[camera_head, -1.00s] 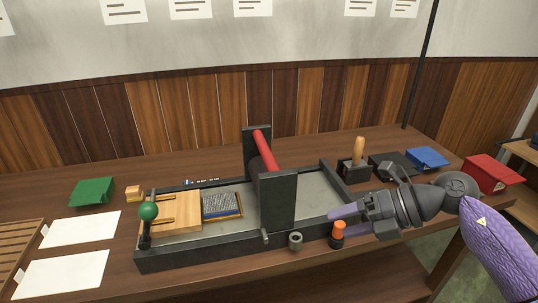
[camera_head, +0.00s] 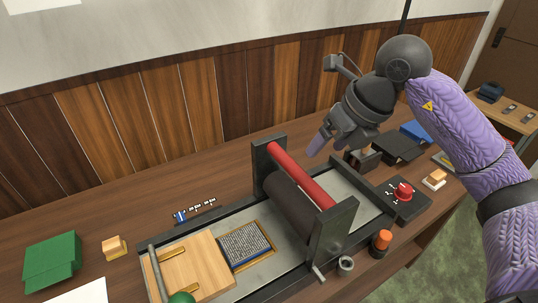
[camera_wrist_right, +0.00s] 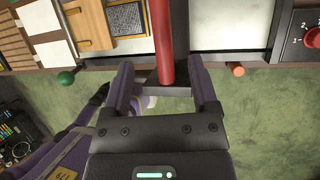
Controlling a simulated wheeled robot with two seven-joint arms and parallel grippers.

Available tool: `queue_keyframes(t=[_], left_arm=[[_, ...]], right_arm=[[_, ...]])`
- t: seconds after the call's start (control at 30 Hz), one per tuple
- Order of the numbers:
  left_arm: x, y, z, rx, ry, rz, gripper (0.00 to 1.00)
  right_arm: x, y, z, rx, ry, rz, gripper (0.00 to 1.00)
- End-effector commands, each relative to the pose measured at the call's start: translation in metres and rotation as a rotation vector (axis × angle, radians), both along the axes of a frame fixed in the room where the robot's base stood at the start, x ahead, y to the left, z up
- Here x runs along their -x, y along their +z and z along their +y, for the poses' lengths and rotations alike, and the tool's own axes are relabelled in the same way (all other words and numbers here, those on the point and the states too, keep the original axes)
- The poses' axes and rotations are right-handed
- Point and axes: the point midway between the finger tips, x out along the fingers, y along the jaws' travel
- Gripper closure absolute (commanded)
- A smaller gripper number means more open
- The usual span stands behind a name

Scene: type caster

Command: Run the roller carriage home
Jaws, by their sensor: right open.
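The roller carriage (camera_head: 331,236) stands across the press bed (camera_head: 350,187), with dark end plates, a black roller (camera_head: 293,205) and a red bar (camera_head: 302,177) on top. The bar also shows in the wrist view (camera_wrist_right: 161,40), running between the fingers in the picture. My right gripper (camera_head: 318,144) is open, above and just beyond the bar in the head view, apart from it there. Its fingers (camera_wrist_right: 160,75) show spread and empty in the wrist view. The type block (camera_head: 245,245) lies on the bed left of the carriage. My left gripper is not seen in the head view.
A red-knobbed dial box (camera_head: 403,195) is at the right. A green box (camera_head: 52,262) stands far left.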

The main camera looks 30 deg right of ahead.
Motion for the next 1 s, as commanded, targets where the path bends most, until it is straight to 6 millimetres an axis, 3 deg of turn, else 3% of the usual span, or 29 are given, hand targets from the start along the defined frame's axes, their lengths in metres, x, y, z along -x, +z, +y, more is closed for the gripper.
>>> queue_keyframes(t=[0.43, 0.8, 1.0], left_arm=[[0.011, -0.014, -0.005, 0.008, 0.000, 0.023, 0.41], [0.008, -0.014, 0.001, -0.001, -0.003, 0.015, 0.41], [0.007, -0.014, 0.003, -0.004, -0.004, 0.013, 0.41]], right_arm=[[-0.031, -0.081, 0.019, -0.005, 0.002, 0.004, 0.24], [-0.036, -0.090, 0.021, -0.002, 0.001, 0.001, 0.24], [-0.036, -0.090, 0.021, -0.002, 0.001, 0.001, 0.67]])
